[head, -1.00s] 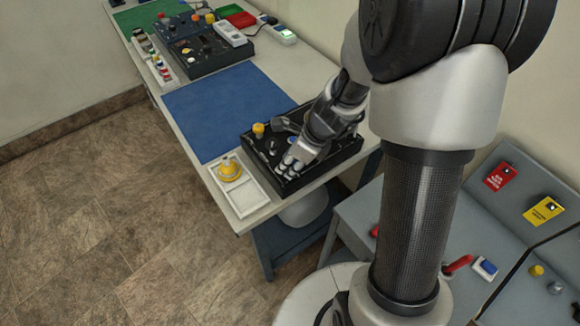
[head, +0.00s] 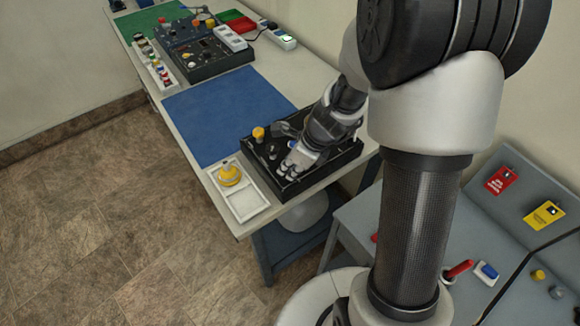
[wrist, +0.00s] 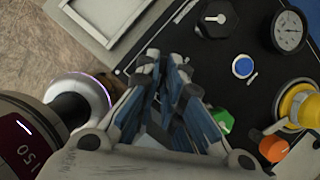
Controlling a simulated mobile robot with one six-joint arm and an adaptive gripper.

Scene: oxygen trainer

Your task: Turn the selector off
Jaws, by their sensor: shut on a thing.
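My gripper (head: 290,166) is low over the black panel (head: 335,160) at the near end of the bench. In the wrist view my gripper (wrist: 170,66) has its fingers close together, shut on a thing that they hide. I cannot make out whether that thing is the selector. A black round knob with a white pointer (wrist: 215,17) is clear of the fingers, near the panel's edge. A blue button (wrist: 242,67) and a green part (wrist: 222,118) are beside the fingers.
A gauge (wrist: 288,30), a yellow knob (wrist: 300,105) and an orange knob (wrist: 272,148) stand on the right in the wrist view. A white tray (head: 266,208) holding a yellow part (head: 229,173) lies beside the panel. A blue mat (head: 215,115) is bare.

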